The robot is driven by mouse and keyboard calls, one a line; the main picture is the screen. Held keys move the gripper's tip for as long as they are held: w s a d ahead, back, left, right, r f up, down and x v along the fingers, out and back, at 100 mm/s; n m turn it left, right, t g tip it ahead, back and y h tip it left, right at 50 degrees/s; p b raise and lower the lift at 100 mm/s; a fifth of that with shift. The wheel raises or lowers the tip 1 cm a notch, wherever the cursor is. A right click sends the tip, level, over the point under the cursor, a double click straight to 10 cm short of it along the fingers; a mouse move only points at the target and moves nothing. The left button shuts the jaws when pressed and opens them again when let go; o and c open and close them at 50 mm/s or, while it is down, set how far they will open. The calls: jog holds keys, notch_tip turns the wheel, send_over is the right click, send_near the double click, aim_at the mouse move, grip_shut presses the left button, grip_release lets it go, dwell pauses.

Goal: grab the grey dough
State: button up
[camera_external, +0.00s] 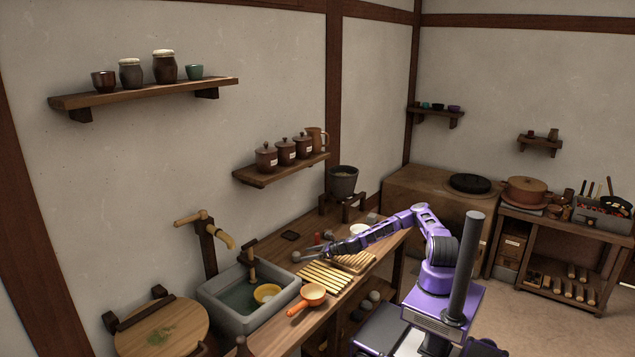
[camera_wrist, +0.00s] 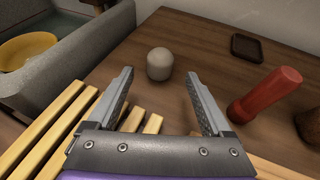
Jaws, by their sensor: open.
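The grey dough is a small pale grey rounded lump (camera_wrist: 159,63) on the wooden counter. In the wrist view it sits just beyond my open fingertips, roughly centred between them, with a gap on either side. In the external view the dough (camera_external: 296,257) is a small spot at the left end of my arm. My gripper (camera_wrist: 159,80) is open and empty, low over the counter; it also shows in the external view (camera_external: 308,255). Whether the fingertips reach level with the dough is hard to tell.
A red cylinder (camera_wrist: 265,94) stands right of my right finger. A dark square coaster (camera_wrist: 246,47) lies farther back. Pale wooden slats (camera_wrist: 40,125) lie at the left, beside a grey stone sink (camera_wrist: 95,50) with a yellow bowl (camera_wrist: 25,50). Counter behind the dough is clear.

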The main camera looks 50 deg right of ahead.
aim_at(296, 255)
jog(key=shift+r+b+x, duration=0.2)
jog(key=shift+b+x, duration=0.15)
jog(key=shift+x, duration=3.1)
grip_shut()
